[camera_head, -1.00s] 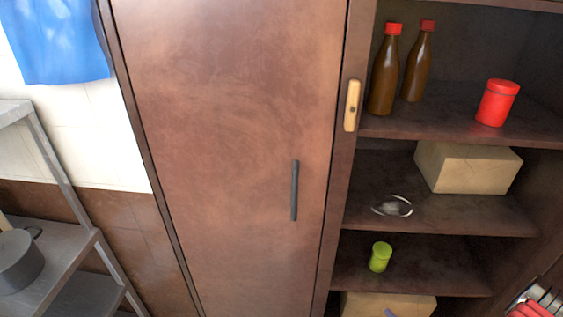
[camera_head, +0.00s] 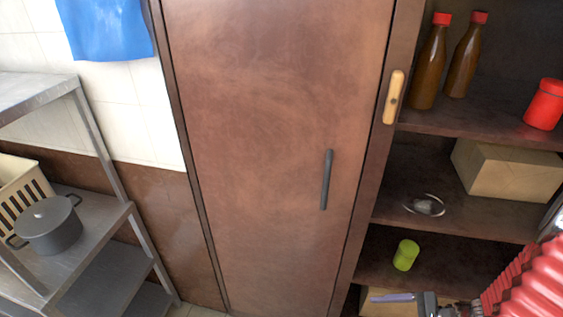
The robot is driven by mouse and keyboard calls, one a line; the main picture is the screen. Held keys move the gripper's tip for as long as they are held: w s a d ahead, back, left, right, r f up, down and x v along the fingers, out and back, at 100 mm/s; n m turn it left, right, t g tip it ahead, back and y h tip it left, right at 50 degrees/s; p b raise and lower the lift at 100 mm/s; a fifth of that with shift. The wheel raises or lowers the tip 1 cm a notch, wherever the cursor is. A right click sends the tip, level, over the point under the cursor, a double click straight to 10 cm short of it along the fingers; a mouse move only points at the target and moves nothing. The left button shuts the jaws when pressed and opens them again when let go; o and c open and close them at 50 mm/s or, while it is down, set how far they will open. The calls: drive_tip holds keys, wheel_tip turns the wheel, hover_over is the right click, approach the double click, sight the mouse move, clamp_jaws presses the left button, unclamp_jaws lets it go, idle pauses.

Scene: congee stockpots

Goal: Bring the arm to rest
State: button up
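My arm, with a red ribbed sleeve, enters at the lower right of the head view. A grey metal part at the bottom edge, left of the sleeve, looks like part of my gripper (camera_head: 430,304). It is cut off by the frame, so its fingers cannot be made out. It shows in front of the lower shelves of the open cabinet (camera_head: 470,122). A small purple-grey bar (camera_head: 392,297) shows just left of it; I cannot tell whether it belongs to the gripper.
A closed brown door (camera_head: 270,130) with a dark handle (camera_head: 327,180) fills the middle. Shelves hold sauce bottles (camera_head: 429,66), a red canister (camera_head: 544,105), a box (camera_head: 506,172), a glass dish (camera_head: 424,206) and a green jar (camera_head: 405,255). A dark pot (camera_head: 50,228) stands on a metal rack at left.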

drive_tip(key=s+a+r+n+h, duration=0.1)
drive_tip(key=a+r+n+h, duration=0.2)
drive_tip(key=r+n, duration=0.3)
drive_tip(key=s+a+r+n+t+h, duration=0.1)
drive_tip(key=a+r+n+h, duration=0.3)
drive_tip(key=r, duration=1.2)
drive_tip(key=a+r+n+h, duration=0.4)
drive_tip(key=a+r+n, duration=0.2)
drive_tip(key=r+n, duration=0.3)
wheel_tip(320, 180, up, 2)
drive_tip(key=shift+s+a+r+n, duration=0.2)
drive_tip(key=shift+s+a+n, duration=0.1)
drive_tip(key=shift+s+n, duration=0.1)
drive_tip(key=shift+w, duration=0.1)
drive_tip(key=shift+c, duration=0.2)
